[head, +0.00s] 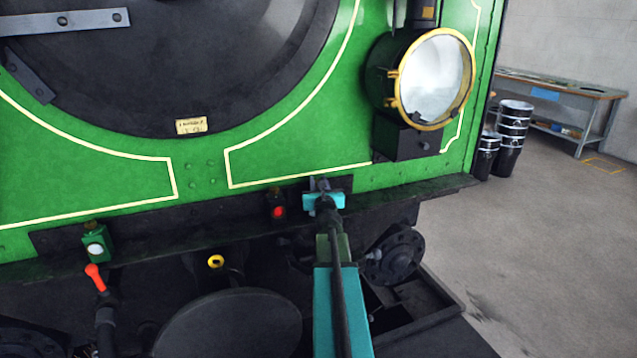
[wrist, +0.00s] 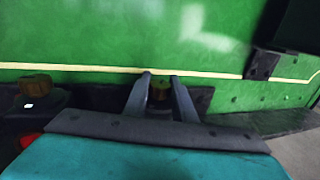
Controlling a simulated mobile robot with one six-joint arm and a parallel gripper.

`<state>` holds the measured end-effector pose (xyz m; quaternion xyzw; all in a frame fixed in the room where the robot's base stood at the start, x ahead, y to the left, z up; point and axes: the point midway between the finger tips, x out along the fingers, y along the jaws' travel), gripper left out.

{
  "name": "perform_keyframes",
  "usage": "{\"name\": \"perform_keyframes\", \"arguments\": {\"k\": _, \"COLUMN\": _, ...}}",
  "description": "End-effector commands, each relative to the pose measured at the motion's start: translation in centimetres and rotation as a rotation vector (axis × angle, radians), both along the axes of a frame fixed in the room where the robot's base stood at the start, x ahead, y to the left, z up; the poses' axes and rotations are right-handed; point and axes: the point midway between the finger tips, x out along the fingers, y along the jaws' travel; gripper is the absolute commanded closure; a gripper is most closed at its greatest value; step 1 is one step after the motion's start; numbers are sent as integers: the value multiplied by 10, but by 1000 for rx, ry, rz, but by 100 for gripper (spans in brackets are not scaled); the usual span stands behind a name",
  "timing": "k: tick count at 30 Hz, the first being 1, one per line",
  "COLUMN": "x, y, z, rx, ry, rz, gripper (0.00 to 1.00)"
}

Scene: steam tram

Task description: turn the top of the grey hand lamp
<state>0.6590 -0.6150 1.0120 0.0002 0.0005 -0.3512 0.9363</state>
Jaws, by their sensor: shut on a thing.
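My gripper (head: 320,184) is at the ledge below the green front, right of the red-lens lamp. I take this to be the top of the grey hand lamp. The lamp's body is hidden behind my gripper in both views, so I cannot see its colour or how far the top is turned.
A dark lamp with a red lens (head: 279,211) and brass top (wrist: 38,83) stands close left. A green lamp (head: 97,246) is further left. The big brass-rimmed headlamp (head: 433,80) juts out above right. Black drums (head: 513,124) and a workbench (head: 560,88) stand behind, beyond open floor.

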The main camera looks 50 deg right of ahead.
Motion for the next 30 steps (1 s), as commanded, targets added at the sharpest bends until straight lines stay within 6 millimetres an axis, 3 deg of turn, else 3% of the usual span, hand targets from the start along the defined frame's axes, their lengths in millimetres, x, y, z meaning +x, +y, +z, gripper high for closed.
{"name": "perform_keyframes", "arguments": {"k": 24, "x": 0, "y": 0, "z": 1, "rx": -1, "ry": -1, "rz": 1, "gripper": 99}}
{"name": "perform_keyframes", "arguments": {"k": 25, "x": 0, "y": 0, "z": 1, "rx": -1, "ry": -1, "rz": 1, "gripper": 73}}
{"name": "perform_keyframes", "arguments": {"k": 28, "x": 0, "y": 0, "z": 1, "rx": -1, "ry": -1, "rz": 1, "gripper": 57}}
{"name": "perform_keyframes", "arguments": {"k": 30, "x": 0, "y": 0, "z": 1, "rx": -1, "ry": -1, "rz": 1, "gripper": 57}}
